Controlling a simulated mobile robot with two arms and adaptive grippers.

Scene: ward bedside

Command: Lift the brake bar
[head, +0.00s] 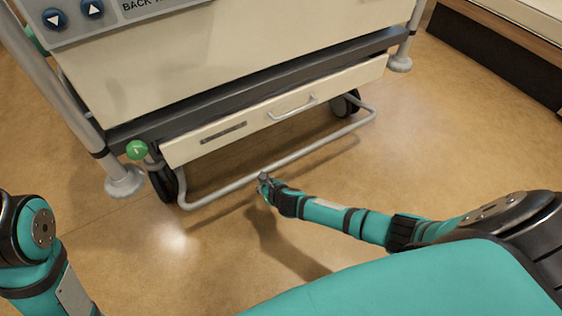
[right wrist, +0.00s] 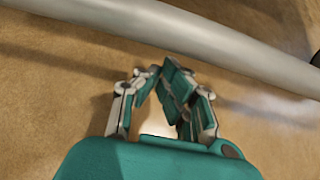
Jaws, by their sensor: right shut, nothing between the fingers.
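The brake bar (head: 310,148) is a grey tube running low along the foot of the bed, just above the floor, between the wheels. In the right wrist view the bar (right wrist: 190,36) crosses the top of the picture as a thick grey tube. My right gripper (head: 264,178) is at the near side of the bar, left of its middle. In the right wrist view its fingertips (right wrist: 158,72) meet, with nothing between them, and the bar lies beyond them. I cannot tell whether they touch it. My left arm shows at the left edge; its gripper is out of view.
A drawer-like cream panel (head: 245,123) with a handle (head: 292,108) hangs above the bar. A green knob (head: 139,150) and a bed post foot (head: 125,182) stand at the left. Dark wheels (head: 346,104) flank the bar. The floor (head: 390,175) in front is clear.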

